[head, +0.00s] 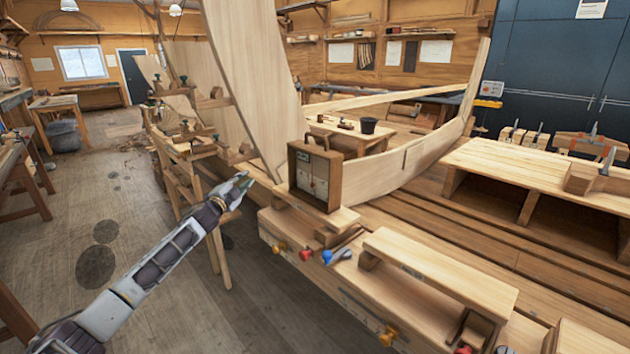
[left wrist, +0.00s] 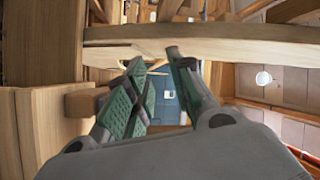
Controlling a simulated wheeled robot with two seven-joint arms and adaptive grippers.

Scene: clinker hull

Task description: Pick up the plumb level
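A small upright wooden case (head: 315,176) with a pale front panel and dark markings stands on the plank at the middle of the head view. It looks most like the plumb level, but its details are too small to be certain. My left gripper (head: 243,186) is to the left of the case, apart from it, with its fingers pointing up and right. In the left wrist view my left gripper (left wrist: 158,85) shows green-padded fingers with a gap between them and nothing held. My right gripper is not in view.
The curved hull planks (head: 262,85) rise behind the case. A wooden trestle (head: 185,185) stands behind my left arm. The floor (head: 150,290) at left is mostly clear.

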